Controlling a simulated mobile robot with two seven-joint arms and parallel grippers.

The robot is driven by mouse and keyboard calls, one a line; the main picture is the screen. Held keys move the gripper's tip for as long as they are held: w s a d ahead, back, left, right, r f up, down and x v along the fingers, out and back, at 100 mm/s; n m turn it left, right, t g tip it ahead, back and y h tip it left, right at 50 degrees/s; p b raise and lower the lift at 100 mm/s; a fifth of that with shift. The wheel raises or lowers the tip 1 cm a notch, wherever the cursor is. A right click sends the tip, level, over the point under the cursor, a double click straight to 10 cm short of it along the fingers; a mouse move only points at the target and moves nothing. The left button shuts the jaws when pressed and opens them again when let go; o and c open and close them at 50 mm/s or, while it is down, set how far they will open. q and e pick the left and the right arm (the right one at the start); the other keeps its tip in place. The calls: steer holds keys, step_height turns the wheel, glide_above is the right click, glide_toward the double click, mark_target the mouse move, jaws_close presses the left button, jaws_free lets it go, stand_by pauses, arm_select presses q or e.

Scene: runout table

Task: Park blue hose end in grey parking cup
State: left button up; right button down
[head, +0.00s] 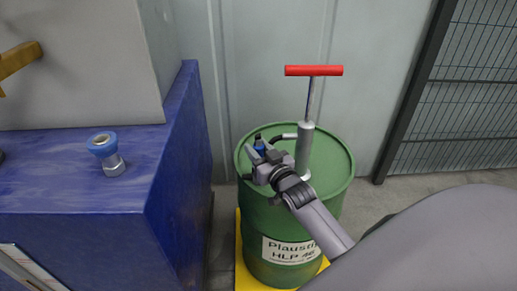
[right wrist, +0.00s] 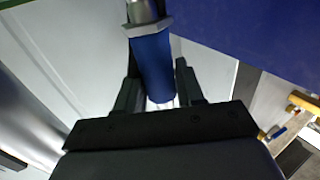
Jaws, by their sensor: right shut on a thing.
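The blue hose end (head: 259,145) is above the top of the green drum, left of the hand pump. My right gripper (head: 262,158) is shut on it. In the right wrist view the blue sleeve (right wrist: 152,62) sits between the two fingers (right wrist: 157,90), with a metal hex collar (right wrist: 147,22) at its far end. A dark hose runs from the pump toward the held end, partly hidden by the gripper. My left gripper is not in view.
The green drum (head: 270,220) stands on a yellow base (head: 240,262). The pump (head: 304,150) rises from its lid with a red T-handle (head: 314,71). A mesh fence (head: 455,100) is at right.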

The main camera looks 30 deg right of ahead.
steer(key=shift+f+b, duration=0.8)
steer(key=shift+f, duration=0.35)
steer(key=c, duration=0.6)
jaws_free()
steer(key=shift+f, duration=0.1)
steer(key=shift+s, duration=0.15)
steer(key=shift+s+a+p, duration=0.2)
steer(key=shift+s+p, duration=0.05)
steer(key=shift+s, duration=1.45)
steer(key=shift+s+a+p, duration=0.15)
steer(key=shift+s+p, duration=0.05)
steer(key=shift+s, duration=1.5)
